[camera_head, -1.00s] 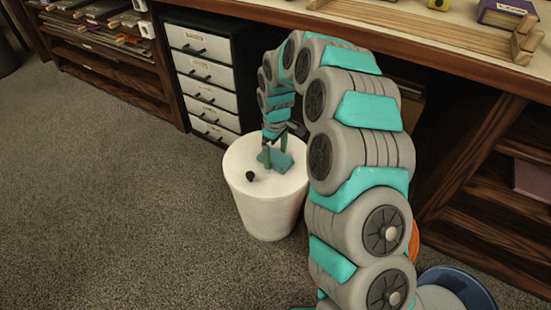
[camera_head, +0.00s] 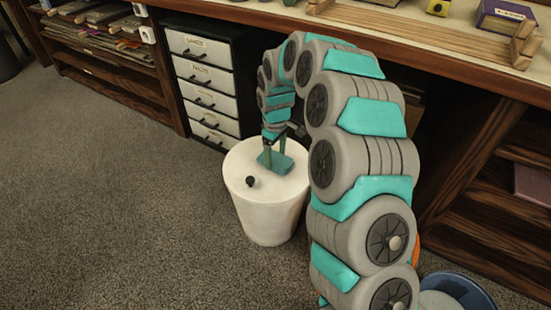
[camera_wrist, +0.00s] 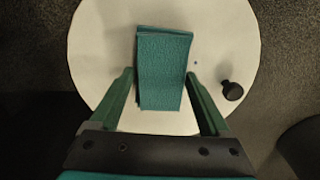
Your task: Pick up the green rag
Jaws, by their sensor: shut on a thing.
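The green rag (camera_head: 272,164) is a folded, blue-green rectangle over the top of a round white stand (camera_head: 268,222). In the wrist view the rag (camera_wrist: 163,70) fills the space between the two green fingers of my gripper (camera_wrist: 161,80). My gripper (camera_head: 275,152) points down from above and is shut on the rag, with a finger at each long side. The rag's underside is hidden, so I cannot tell whether it touches the stand.
A small black knob-like object (camera_head: 251,181) is on the stand beside the rag, and also shows in the wrist view (camera_wrist: 232,91). White drawers (camera_head: 208,78) stand behind. A wooden bench (camera_head: 440,45) is at right. Carpet at left is clear.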

